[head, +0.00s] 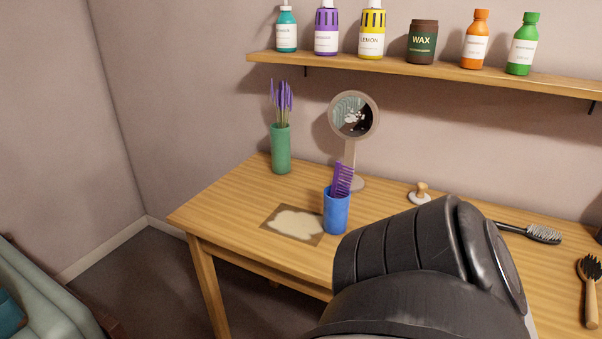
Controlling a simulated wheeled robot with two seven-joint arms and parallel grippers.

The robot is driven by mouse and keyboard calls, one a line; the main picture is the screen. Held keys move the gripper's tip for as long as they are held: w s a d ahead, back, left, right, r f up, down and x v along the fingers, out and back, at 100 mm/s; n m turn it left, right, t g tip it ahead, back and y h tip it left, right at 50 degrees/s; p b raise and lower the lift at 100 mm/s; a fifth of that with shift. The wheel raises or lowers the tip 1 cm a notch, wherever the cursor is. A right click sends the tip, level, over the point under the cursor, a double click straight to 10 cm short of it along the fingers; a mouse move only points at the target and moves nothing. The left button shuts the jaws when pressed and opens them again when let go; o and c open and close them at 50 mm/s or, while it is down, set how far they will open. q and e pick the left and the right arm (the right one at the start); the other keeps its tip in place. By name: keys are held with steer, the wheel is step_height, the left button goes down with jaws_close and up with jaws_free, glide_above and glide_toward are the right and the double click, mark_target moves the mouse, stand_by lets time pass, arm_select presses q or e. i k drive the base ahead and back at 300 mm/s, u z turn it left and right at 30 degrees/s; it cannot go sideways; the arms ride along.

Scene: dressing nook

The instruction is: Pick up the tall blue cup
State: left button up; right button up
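The tall blue cup (336,215) stands upright on the wooden dressing table, left of my dark arm link. A purple comb (342,180) sticks up out of it. One of my arm links fills the lower middle of the head view, close to the cup in the picture; I cannot tell the real gap. Neither gripper shows in the head view.
A mat (270,236) with a pale patch lies left of the cup. A round mirror (353,118) and a green vase (281,150) with purple flowers stand behind. A small stamp-like item (420,194) and brushes (530,233) lie right. A shelf (400,70) of bottles hangs above.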

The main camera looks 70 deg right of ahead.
mark_target(336, 211)
steer(key=i, duration=1.4)
steer(key=z, duration=2.4)
